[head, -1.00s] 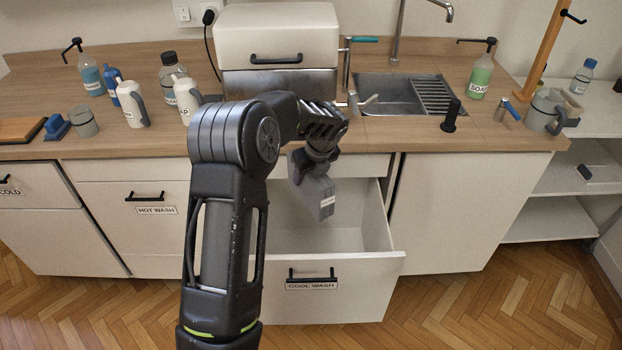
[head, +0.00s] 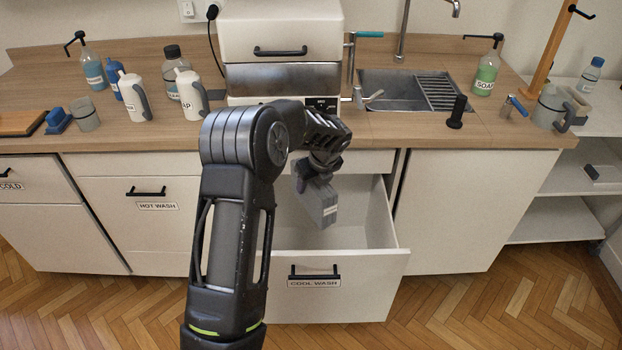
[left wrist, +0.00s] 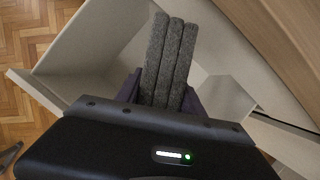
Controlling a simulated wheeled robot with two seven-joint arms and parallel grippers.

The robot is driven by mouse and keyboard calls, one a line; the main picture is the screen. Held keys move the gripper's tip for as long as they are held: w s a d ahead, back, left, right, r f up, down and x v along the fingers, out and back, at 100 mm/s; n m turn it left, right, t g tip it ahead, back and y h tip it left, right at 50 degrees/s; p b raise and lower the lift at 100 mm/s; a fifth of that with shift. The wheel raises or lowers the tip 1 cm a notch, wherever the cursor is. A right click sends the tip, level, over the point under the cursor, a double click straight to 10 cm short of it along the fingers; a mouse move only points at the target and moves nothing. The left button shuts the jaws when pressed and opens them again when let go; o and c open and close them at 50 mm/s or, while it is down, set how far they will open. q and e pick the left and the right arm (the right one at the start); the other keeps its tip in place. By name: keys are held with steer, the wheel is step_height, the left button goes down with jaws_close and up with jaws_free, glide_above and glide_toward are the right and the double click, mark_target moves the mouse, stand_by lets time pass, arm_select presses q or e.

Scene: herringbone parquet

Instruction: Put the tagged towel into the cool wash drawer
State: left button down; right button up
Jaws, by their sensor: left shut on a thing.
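My left gripper (head: 318,172) is shut on the folded grey towel (head: 322,204), which hangs down from it with a small white tag on its lower edge. In the left wrist view the towel (left wrist: 168,60) sticks out as several thick grey folds between the fingers (left wrist: 160,95). The cool wash drawer (head: 330,290) is pulled open, with its label below a black handle. The towel is over the drawer's opening; the visible part of the drawer inside looks empty. My arm hides the drawer's left side. My right gripper is not in view.
The wooden counter (head: 390,135) runs above the drawers, with a sink (head: 400,90) and a white box-shaped appliance (head: 280,30). Bottles and jugs stand at the left. The hot wash drawer (head: 150,220) is shut. Open shelves (head: 560,215) stand at the right.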

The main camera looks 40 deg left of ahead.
arm_select(q)
steer(key=shift+f+b, duration=1.65)
steer(key=shift+f, duration=1.75)
steer(key=c, duration=0.6)
jaws_free()
steer(key=shift+c, duration=0.2)
steer(key=v, duration=0.7)
steer(key=shift+d+r, duration=0.15)
steer(key=shift+r, duration=0.2)
